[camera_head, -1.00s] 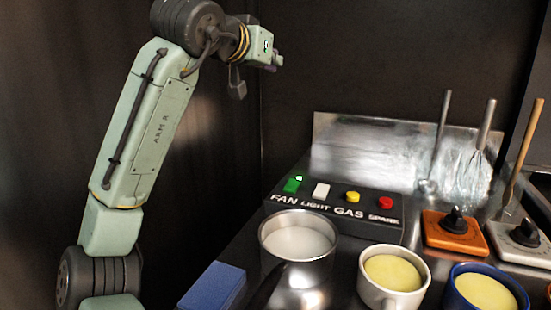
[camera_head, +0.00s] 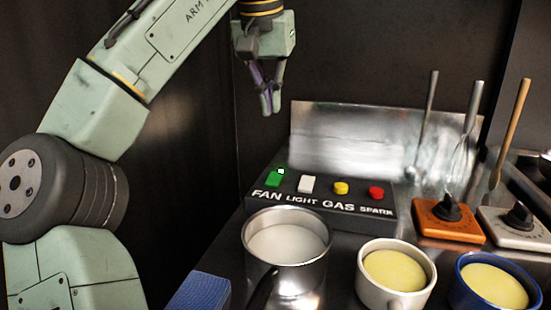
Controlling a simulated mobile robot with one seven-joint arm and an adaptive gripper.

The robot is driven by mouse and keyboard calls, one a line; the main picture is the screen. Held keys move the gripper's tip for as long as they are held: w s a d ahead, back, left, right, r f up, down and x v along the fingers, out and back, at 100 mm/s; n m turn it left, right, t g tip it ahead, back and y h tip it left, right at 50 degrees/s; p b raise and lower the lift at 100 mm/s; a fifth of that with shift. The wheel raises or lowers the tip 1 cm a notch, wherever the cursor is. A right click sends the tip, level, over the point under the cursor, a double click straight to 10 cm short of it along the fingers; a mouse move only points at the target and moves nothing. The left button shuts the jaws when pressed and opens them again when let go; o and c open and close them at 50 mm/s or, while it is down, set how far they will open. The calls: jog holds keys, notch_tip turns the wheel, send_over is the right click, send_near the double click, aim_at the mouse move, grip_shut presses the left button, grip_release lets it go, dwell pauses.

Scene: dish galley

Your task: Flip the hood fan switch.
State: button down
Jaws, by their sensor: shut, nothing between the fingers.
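The fan switch (camera_head: 274,180) is a green rocker with a small bright spot at its top. It sits at the left end of a dark switch box (camera_head: 318,208), above the label FAN. My gripper (camera_head: 271,113) points down, shut and empty. In the picture it is above the fan switch, apart from it. To the right on the box are a white LIGHT switch (camera_head: 306,184), a yellow GAS button (camera_head: 341,188) and a red SPARK button (camera_head: 376,193).
A metal pot (camera_head: 287,268) with pale liquid stands in front of the box. Orange (camera_head: 449,232) and grey (camera_head: 515,240) knob units and upright utensils stand right.

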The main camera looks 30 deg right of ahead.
jog(key=shift+f, duration=0.1)
jog(key=b, duration=0.2)
send_near(277, 174)
jog(key=f, duration=0.1)
jog(key=w+d+f, duration=0.1)
jog(key=f, duration=0.1)
jog(key=w+d+f, duration=0.1)
jog(key=shift+w+d+f, duration=0.1)
jog(key=shift+d+f, duration=0.1)
jog(key=shift+f, duration=0.15)
jog(key=shift+d+f, duration=0.1)
jog(key=shift+f, duration=0.5)
